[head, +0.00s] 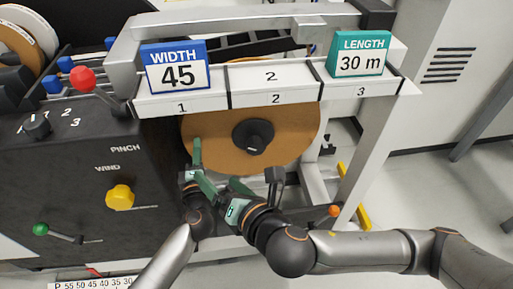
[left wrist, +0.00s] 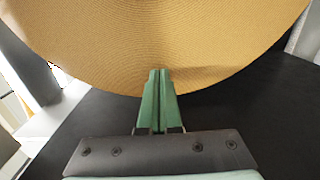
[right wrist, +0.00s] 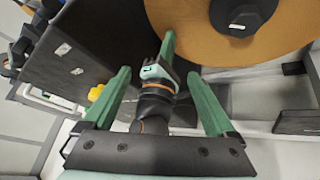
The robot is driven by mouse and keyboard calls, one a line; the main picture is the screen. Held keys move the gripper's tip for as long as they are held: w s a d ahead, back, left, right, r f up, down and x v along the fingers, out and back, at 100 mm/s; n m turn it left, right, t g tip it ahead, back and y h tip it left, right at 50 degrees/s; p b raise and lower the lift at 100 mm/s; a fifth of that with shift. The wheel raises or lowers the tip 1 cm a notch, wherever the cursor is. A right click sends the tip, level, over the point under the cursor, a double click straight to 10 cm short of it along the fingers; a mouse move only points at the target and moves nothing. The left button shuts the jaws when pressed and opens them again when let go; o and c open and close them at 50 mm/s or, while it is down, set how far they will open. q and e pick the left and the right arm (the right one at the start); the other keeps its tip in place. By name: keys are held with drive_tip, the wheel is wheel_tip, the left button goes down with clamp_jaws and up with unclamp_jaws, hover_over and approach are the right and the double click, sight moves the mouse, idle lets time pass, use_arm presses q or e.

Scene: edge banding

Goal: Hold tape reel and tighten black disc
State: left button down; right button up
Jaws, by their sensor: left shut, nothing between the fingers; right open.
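The tape reel (head: 210,135), a large brown disc, stands below the white shelf in the head view. The black disc (head: 240,128) sits at its centre and also shows in the right wrist view (right wrist: 240,14). My left gripper (head: 197,142) is shut and empty at the reel's lower left. In the left wrist view its fingertips (left wrist: 158,72) overlap the reel's lower edge (left wrist: 160,40); I cannot tell whether they touch. My right gripper (right wrist: 160,82) is open and empty, below the reel. Its view shows my left gripper beyond and between its fingers.
The shelf (head: 275,98) carries a WIDTH 45 sign (head: 177,67) and a LENGTH 30 m sign (head: 360,54). Floor shows at right.

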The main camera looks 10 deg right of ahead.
sight(257, 149)
drive_tip(key=w+d+f+n+t+h, duration=0.1)
drive_tip(key=w+d+f+n+h, duration=0.25)
drive_tip(key=d+n+h, duration=0.45)
drive_tip(key=w+f+m, duration=0.1)
drive_tip(key=w, duration=0.2)
drive_tip(key=w+f, duration=0.1)
drive_tip(key=w, duration=0.3)
drive_tip(key=w+d+f+m+y, duration=0.1)
drive_tip(key=w, duration=0.2)
drive_tip(key=shift+w+d+f+m, duration=0.1)
drive_tip(key=shift+w+f+m, duration=0.15)
drive_tip(key=shift+m, duration=0.05)
drive_tip(key=c, duration=1.4)
drive_tip(key=shift+o, duration=0.2)
